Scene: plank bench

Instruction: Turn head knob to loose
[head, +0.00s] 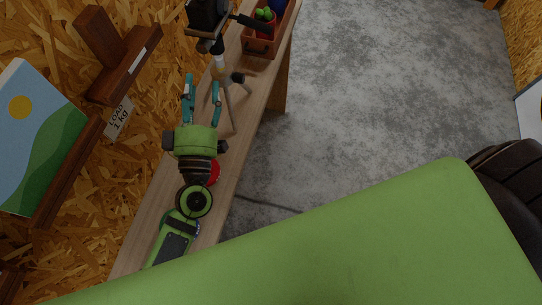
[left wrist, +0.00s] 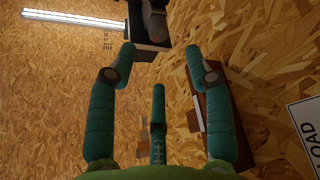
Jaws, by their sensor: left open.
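A tripod (head: 229,98) stands on the plank bench, with a dark device (head: 207,14) on its head (head: 215,45). A black handle (head: 252,22) sticks out to the right of the head. I cannot single out the head knob at this size. My left gripper (head: 202,83) is open and empty, its teal fingers pointing toward the tripod, just short of the head in the picture. In the left wrist view the open fingers (left wrist: 155,62) have nothing between them; a dark object (left wrist: 148,28) shows beyond them, and I cannot tell which part it is. My right gripper is out of view.
The bench (head: 240,125) runs along the chipboard wall. A reddish-brown crate (head: 263,42) with a green plant-like item (head: 264,14) stands right of the tripod. Wooden wall shelves (head: 125,66), a picture (head: 38,135) and a load sign (head: 118,118) are at left.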

